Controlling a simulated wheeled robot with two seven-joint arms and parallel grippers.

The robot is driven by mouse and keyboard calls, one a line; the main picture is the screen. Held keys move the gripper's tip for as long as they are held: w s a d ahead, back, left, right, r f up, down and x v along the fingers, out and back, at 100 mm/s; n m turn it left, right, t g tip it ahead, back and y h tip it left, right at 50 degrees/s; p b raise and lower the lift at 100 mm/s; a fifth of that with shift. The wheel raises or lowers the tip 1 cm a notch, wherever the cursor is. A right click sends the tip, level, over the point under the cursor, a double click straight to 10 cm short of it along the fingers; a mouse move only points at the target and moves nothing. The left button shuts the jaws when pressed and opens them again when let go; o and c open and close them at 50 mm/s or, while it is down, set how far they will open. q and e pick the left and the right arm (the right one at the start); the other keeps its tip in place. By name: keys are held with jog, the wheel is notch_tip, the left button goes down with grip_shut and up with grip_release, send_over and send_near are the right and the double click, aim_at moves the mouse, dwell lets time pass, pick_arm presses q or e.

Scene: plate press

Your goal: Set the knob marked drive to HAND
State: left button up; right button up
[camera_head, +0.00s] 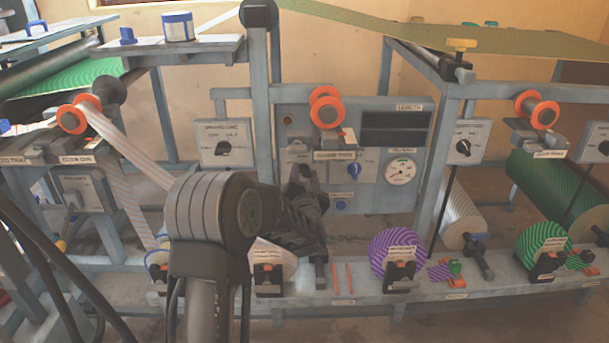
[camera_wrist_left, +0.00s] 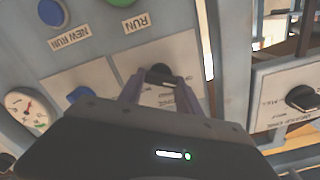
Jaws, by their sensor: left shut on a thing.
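My left gripper (camera_head: 306,176) reaches the middle panel from below in the head view, and its own body hides much of what is in front of it. In the left wrist view the two fingers (camera_wrist_left: 160,88) are shut on a black knob (camera_wrist_left: 160,72) on a pale plate (camera_wrist_left: 184,62). The plate's lettering is mostly covered or too small, so I cannot read the name or setting. A blue knob (camera_head: 354,170) sits to its right in the head view, and also shows in the left wrist view (camera_wrist_left: 80,94). My right gripper is not in view.
A dial gauge (camera_head: 400,172) is right of the blue knob. Other black knobs sit on plates at left (camera_head: 222,148) and right (camera_head: 463,147). An orange-flanged roller (camera_head: 326,107) juts out above the gripper. A purple striped roll (camera_head: 397,252) stands on the lower shelf.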

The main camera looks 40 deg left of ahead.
pick_arm(q)
grip_shut()
jog(key=m+p, duration=0.4)
jog(key=m, duration=0.1)
jog(key=shift+d, duration=0.15)
jog(key=m+p, duration=0.3)
jog(key=m, duration=0.1)
jog(key=shift+m, duration=0.3)
jog(key=shift+f+m+p, duration=0.2)
jog(key=shift+m+p, duration=0.35)
jog(key=shift+m, duration=0.55)
jog(key=o, duration=0.7)
grip_release()
